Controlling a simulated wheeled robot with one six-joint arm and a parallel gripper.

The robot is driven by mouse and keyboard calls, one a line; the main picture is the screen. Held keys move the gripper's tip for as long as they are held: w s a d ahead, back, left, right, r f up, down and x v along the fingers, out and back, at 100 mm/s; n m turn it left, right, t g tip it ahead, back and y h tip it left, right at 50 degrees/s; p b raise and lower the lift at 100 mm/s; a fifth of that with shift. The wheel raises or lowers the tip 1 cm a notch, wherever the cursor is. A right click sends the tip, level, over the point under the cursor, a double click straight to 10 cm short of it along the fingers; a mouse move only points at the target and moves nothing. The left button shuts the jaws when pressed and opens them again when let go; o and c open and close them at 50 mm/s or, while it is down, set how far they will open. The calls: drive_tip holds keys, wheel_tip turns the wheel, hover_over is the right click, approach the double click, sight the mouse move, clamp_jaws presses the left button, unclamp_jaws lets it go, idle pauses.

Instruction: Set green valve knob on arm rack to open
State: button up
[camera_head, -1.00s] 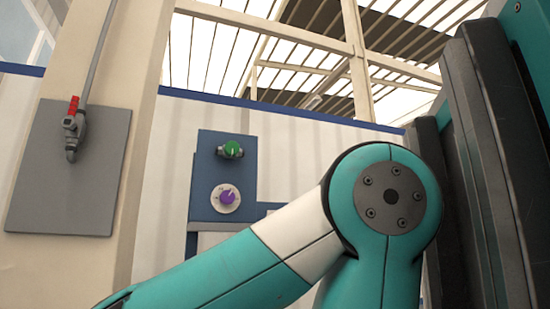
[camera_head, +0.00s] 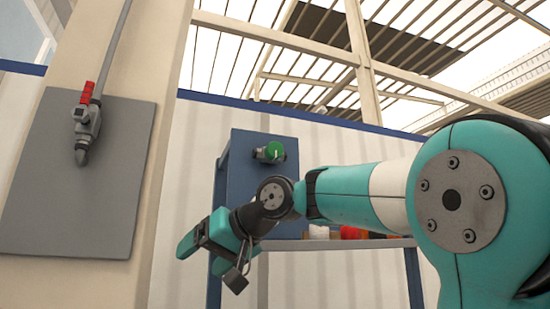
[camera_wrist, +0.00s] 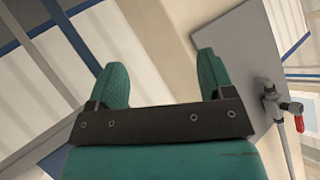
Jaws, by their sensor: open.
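The green valve knob (camera_head: 274,150) is mounted on the upper part of a blue rack panel (camera_head: 243,148) in the head view. It faces me and is not covered. My gripper (camera_head: 208,246) is open and empty, below and to the left of the knob, well apart from it. In the wrist view my two teal fingers (camera_wrist: 160,82) are spread with nothing between them. The green knob does not show in the wrist view. The purple knob seen earlier below the green one is hidden behind my arm.
At left, a grey plate (camera_head: 85,195) on a beige column carries a pipe valve with a red handle (camera_head: 87,93); the plate also shows in the wrist view (camera_wrist: 228,45). A shelf (camera_head: 340,243) with red and white items stands right of the panel. My arm crosses before the rack.

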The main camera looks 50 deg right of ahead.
drive_tip(key=s+d+r+m+t+h, duration=0.2)
drive_tip(key=d+r, duration=0.3)
drive_tip(key=r, duration=0.2)
drive_tip(key=s+d+r+m+t+h, duration=0.1)
drive_tip(key=s+d+r+h, duration=0.2)
drive_tip(key=d+r, duration=0.25)
drive_tip(key=m+h+p, duration=0.1)
drive_tip(key=m+h, duration=0.2)
drive_tip(key=h, duration=0.4)
approach(276, 149)
drive_tip(key=v, duration=0.7)
drive_tip(key=p+x, duration=0.3)
drive_tip(key=x, duration=1.3)
drive_tip(key=shift+w+d+r, duration=0.1)
drive_tip(key=shift+w+d, duration=0.1)
drive_tip(key=shift+w, duration=0.1)
drive_tip(key=shift+w+d, duration=0.25)
drive_tip(key=shift+w, duration=0.15)
drive_tip(key=c, duration=0.9)
